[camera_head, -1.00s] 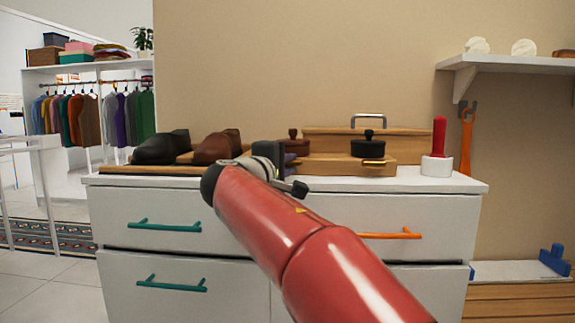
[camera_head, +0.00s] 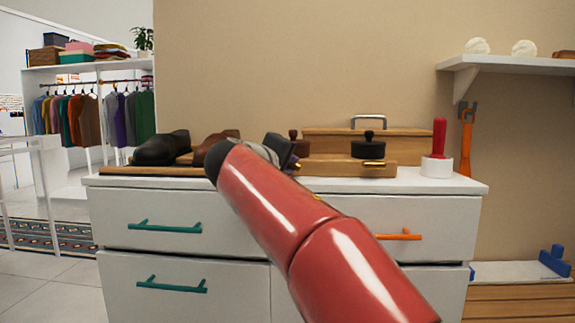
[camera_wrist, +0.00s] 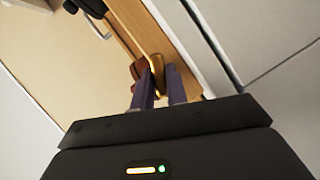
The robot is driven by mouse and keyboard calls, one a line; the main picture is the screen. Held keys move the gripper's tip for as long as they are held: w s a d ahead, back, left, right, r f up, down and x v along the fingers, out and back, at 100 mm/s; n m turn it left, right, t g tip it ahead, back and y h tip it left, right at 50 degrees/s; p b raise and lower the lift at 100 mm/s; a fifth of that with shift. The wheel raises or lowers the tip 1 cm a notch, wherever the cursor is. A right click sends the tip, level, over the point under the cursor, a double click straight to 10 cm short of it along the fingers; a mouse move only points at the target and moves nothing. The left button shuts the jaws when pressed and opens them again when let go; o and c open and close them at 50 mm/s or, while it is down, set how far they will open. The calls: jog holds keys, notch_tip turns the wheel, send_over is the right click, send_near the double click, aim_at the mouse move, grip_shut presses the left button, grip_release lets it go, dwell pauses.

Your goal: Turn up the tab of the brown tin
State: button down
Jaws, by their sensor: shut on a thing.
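The brown tin (camera_head: 301,147) stands on the wooden tray on top of the white dresser, partly hidden behind my gripper (camera_head: 288,155) in the head view. In the wrist view a small part of the brown tin (camera_wrist: 137,70) shows beside the fingers. Its gold tab (camera_wrist: 157,63) is at my fingertips in the wrist view. My gripper (camera_wrist: 159,78) is shut on this tab, its dark purple fingers on both sides of it. The tab's exact angle is hard to tell.
A black tin (camera_head: 368,149) with a gold tab stands to the right on the tray (camera_head: 335,170). Black shoes (camera_head: 160,149) and brown shoes (camera_head: 213,148) lie to the left. A red-handled tool in a white holder (camera_head: 437,165) stands near the dresser's right end.

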jog(key=m+y, duration=0.1)
jog(key=m, duration=0.1)
jog(key=m+g+y, duration=0.1)
jog(key=m, duration=0.1)
jog(key=shift+d+m+y, duration=0.2)
jog(key=shift+m+y, duration=0.2)
jog(key=m+y+b, duration=0.1)
jog(key=m+y, duration=0.2)
jog(key=m, duration=0.1)
jog(key=shift+d+g, duration=0.1)
jog(key=shift+g, duration=0.2)
jog(key=shift+m, duration=0.3)
jog(key=c, duration=1.7)
grip_release()
jog(key=shift+r, duration=0.1)
jog(key=shift+s+r, duration=0.15)
jog(key=shift+s, duration=0.1)
jog(key=v, duration=0.7)
jog(key=shift+s, duration=0.15)
